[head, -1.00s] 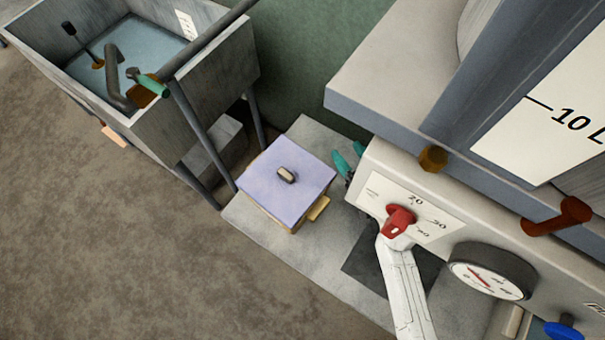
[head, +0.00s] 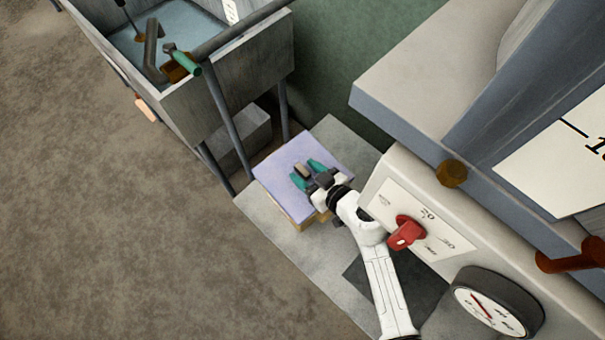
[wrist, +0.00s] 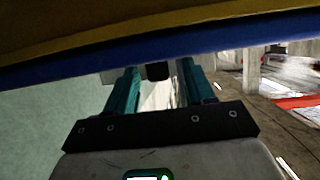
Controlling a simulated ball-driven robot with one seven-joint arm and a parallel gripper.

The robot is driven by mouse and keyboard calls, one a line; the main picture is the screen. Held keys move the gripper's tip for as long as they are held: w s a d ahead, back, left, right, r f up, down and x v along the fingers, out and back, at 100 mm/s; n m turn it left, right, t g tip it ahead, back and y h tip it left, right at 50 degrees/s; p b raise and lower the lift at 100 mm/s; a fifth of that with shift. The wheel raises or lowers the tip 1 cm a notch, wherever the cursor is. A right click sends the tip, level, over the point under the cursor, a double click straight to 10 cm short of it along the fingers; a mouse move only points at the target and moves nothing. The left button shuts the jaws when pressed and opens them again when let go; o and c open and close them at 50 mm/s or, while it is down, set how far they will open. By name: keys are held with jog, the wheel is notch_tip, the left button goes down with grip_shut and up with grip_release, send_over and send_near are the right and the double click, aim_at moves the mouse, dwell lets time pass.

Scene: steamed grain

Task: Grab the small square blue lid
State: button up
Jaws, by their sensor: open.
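The small square blue lid (head: 275,173) looks lavender in the head view and lies flat on a light brown box. Its dark knob (head: 302,170) stands up at the middle. My gripper (head: 308,174) is over the lid with its teal fingers open, one on each side of the knob. In the wrist view the lid's edge is a blue band (wrist: 215,42) across the top, and the knob (wrist: 158,71) shows dark between the tips of my open gripper (wrist: 160,68). Whether the fingers touch the knob cannot be told.
The box (head: 302,222) stands on a grey slab (head: 290,243). A large machine with a red knob (head: 405,232) and a dial gauge (head: 497,303) is close on the right, beside my arm. A sink (head: 215,88) stands at the upper left. The floor at left is clear.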

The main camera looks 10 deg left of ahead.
jog(key=shift+w+a, duration=0.1)
grip_shut()
dwell(0.5)
